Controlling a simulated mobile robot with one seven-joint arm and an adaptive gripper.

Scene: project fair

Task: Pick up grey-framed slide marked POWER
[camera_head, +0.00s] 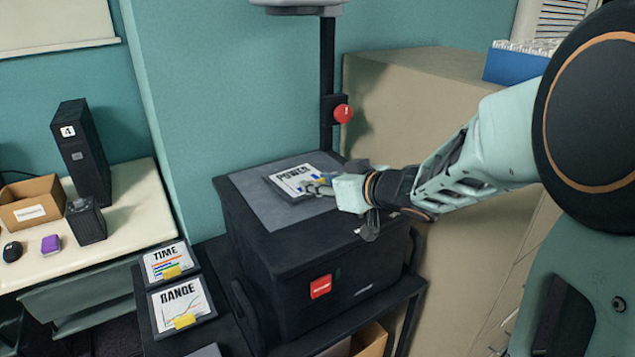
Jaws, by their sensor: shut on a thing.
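The grey-framed slide marked POWER (292,180) lies on the grey top panel (252,200) of a black box-shaped machine. Its white face is up, with the word and part of a blue chart showing. My gripper (324,186) reaches in from the right and is shut on the slide's right edge. The fingertips are small in this view and partly hidden by the gripper body. I cannot tell whether the slide is lifted off the panel.
Slides marked TIME (164,262) and RANGE (181,307) lie left of the black machine (290,262). A black post with a red knob (343,113) rises behind it. A cream table (132,228) at left holds a cardboard box (33,202) and a black tower (82,155).

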